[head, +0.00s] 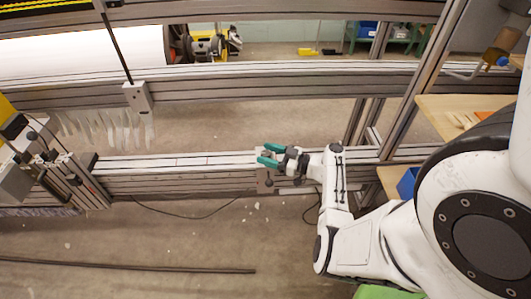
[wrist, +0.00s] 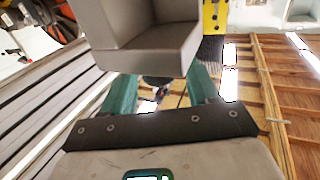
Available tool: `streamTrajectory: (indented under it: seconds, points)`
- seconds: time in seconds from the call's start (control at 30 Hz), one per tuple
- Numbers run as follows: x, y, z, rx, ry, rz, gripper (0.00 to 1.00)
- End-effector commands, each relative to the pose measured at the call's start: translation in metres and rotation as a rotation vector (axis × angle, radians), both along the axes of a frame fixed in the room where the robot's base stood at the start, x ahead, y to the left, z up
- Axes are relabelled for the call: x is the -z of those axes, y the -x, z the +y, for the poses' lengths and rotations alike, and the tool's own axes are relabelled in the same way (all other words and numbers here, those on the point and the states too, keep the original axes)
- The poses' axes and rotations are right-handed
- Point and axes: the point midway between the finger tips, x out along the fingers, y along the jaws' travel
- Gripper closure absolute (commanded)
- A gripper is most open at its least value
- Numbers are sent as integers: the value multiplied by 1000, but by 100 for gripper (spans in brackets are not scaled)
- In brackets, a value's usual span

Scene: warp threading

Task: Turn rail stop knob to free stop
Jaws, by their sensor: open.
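The rail stop is a small grey block (head: 263,181) on the lower aluminium rail. In the wrist view a large grey L-shaped metal piece (wrist: 145,50), which seems to be the stop's body, fills the top middle. A small dark round part (wrist: 154,82), likely the knob, shows just below it between the fingers. My gripper (head: 268,154) has two teal fingers, open and apart, at the rail above the stop. In the wrist view my gripper (wrist: 160,88) has its fingertips partly hidden behind the grey piece. I cannot tell whether either finger touches the knob.
The lower rail (head: 180,163) runs left to a clamp assembly (head: 55,165). A grey bracket (head: 138,97) hangs from the upper beam, near white hanging strips (head: 105,130). A wooden shelf (head: 450,112) stands at right. A dark bar (head: 130,265) lies on the floor.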

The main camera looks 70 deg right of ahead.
Motion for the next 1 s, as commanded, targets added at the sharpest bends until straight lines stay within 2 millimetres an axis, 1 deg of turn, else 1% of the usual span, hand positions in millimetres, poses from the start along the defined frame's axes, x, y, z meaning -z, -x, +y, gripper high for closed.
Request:
streamTrajectory:
  seconds: [0.03,0.13,0.43,0.47,0.93,0.97,1.0]
  points:
    - [0,-5,0,0,0,0,40]
    - [0,-10,0,0,1,0,40]
    - [0,-12,0,0,1,0,40]
    - [0,-12,0,0,1,0,42]
    - [0,-11,0,1,1,0,87]
    - [0,-11,0,1,1,0,89]
    - [0,-11,0,0,1,0,89]
